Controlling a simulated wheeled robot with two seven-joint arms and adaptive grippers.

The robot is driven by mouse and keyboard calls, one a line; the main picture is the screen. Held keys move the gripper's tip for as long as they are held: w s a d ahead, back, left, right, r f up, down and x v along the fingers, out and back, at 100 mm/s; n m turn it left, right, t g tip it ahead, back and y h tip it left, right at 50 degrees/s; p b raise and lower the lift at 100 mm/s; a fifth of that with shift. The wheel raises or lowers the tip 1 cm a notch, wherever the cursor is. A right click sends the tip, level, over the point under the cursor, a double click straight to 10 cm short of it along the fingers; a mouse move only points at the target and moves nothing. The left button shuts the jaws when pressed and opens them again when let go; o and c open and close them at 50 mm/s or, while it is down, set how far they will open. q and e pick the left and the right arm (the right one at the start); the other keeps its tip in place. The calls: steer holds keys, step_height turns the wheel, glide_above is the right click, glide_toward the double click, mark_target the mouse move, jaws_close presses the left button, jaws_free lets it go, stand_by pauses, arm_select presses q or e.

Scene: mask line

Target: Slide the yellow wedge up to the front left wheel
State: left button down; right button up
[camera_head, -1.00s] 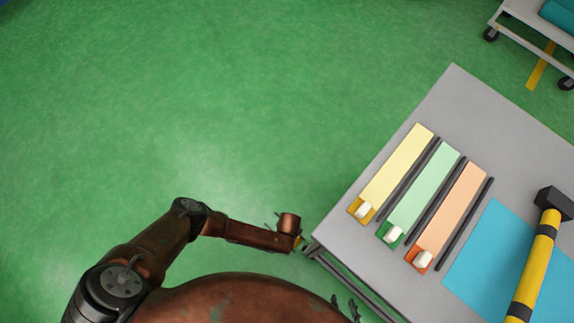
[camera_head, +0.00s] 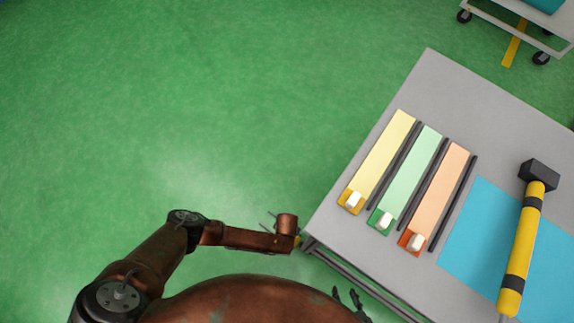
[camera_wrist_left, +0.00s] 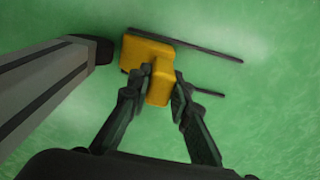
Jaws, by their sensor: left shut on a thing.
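The yellow wedge (camera_wrist_left: 148,60) is in the left wrist view, with its upright grip between the fingers of my left gripper (camera_wrist_left: 158,85). The left gripper is shut on it. In the head view only a speck of yellow shows beside the end of my left arm, by the workbench's near left corner; the left fingers are mostly hidden there. In the wrist view a grey bar with a black end (camera_wrist_left: 98,48) lies just left of the wedge; I cannot tell whether that end is a wheel. My right gripper (camera_head: 346,297) is open and empty at the bottom of the head view.
The grey workbench (camera_head: 420,85) fills the right, with yellow, green and orange strips, a blue mat (camera_head: 470,225) and a black-and-yellow hammer (camera_head: 523,240). A wheeled cart (camera_head: 500,30) stands far right. Green floor at left is clear. Two thin dark bars show beside the wedge.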

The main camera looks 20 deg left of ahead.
arm_select(q)
steer(key=shift+s+d, duration=0.25)
steer(key=shift+d, duration=0.4)
steer(key=c, duration=1.7)
jaws_free()
